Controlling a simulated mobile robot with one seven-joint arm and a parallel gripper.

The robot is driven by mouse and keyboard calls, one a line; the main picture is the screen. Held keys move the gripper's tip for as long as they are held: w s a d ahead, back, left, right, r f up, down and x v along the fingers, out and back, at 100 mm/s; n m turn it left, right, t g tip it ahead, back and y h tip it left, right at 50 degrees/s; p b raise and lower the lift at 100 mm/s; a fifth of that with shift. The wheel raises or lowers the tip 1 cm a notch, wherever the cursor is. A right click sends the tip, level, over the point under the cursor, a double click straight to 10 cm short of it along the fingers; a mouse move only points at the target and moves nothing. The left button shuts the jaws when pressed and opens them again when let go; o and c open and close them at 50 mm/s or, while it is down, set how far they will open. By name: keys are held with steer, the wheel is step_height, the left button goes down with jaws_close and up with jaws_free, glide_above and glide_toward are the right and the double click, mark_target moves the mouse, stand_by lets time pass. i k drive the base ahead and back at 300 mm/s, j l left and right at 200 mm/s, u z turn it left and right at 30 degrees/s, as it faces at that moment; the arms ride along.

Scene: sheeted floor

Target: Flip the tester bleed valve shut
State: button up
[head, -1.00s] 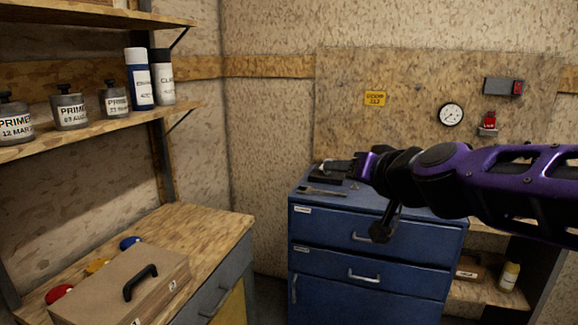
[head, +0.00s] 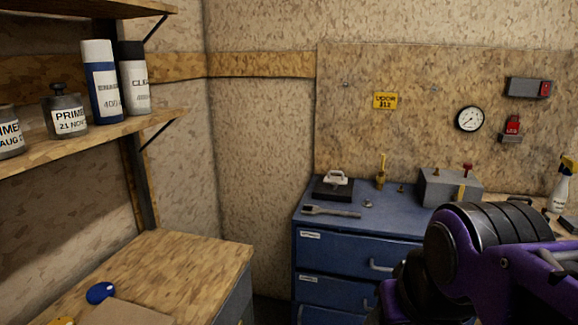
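A grey metal block (head: 450,188) sits on the blue cabinet top in the head view; it looks like the tester. A small red-topped fitting (head: 467,170) stands on it, and a yellow lever (head: 461,194) hangs upright against its front. A separate brass fitting with an upright yellow handle (head: 381,172) stands left of the block. I cannot tell for certain which of these is the bleed valve. My purple and black arm fills the lower right, in front of the cabinet. My gripper's fingers do not show.
The blue cabinet (head: 345,250) also bears a white-handled tool on a black block (head: 335,186) and a flat brush-like tool (head: 332,211). A spray bottle (head: 562,185) stands at right. A round gauge (head: 469,119) hangs on the board. A wooden bench (head: 185,255) is at left.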

mark_target(460, 197)
steer(key=z, duration=1)
